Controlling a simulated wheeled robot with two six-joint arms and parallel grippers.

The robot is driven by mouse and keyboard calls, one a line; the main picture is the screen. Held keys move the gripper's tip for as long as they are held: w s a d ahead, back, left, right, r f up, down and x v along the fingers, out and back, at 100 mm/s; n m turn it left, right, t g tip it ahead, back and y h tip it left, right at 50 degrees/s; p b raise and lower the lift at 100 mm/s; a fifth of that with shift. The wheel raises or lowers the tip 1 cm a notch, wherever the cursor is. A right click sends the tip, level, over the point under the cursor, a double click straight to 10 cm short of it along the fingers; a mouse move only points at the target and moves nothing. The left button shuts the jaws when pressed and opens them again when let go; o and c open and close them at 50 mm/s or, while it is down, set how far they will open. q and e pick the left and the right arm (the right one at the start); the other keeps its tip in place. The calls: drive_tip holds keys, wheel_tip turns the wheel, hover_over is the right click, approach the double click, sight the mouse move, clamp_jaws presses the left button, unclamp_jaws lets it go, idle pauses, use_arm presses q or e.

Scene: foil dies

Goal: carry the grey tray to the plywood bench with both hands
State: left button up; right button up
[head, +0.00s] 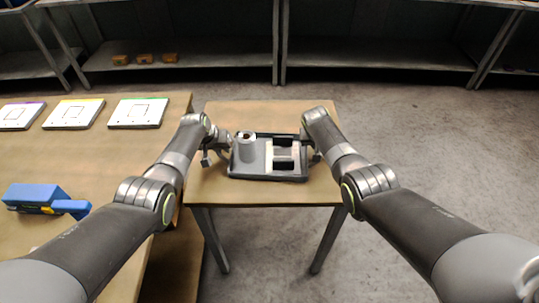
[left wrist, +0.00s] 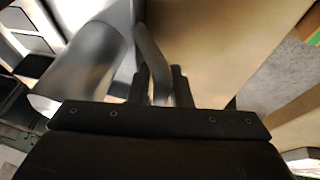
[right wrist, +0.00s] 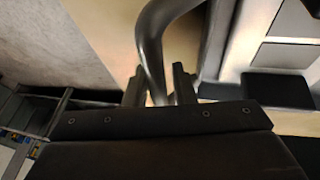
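The grey tray (head: 268,178) rests level on a small wooden-topped table, which looks like plywood. It holds a grey cylinder (head: 247,152) at its left and pale and dark block-like parts at its right. My left gripper (head: 213,156) is at the tray's left end; in the left wrist view a curved grey handle (left wrist: 151,55) passes between its fingers (left wrist: 161,88). My right gripper (head: 314,155) is at the right end; in the right wrist view a handle (right wrist: 150,45) runs between its fingers (right wrist: 158,88). Whether either grips firmly is unclear.
The small table (head: 240,112) has bare top behind and in front of the tray. A larger wooden bench (head: 100,180) at left bears several white plates (head: 137,112) and a blue tool (head: 45,198). Grey shelving (head: 200,60) stands behind. Floor at right is clear.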

use_arm(q)
drive_tip(key=shift+f, duration=0.1)
clamp_jaws()
use_arm(e)
clamp_jaws()
use_arm(q)
drive_tip(key=shift+w+r+p, duration=0.15)
drive_tip(key=shift+r+p, duration=0.15)
use_arm(e)
drive_tip(key=shift+w+r, duration=0.15)
drive_tip(key=shift+r, duration=0.05)
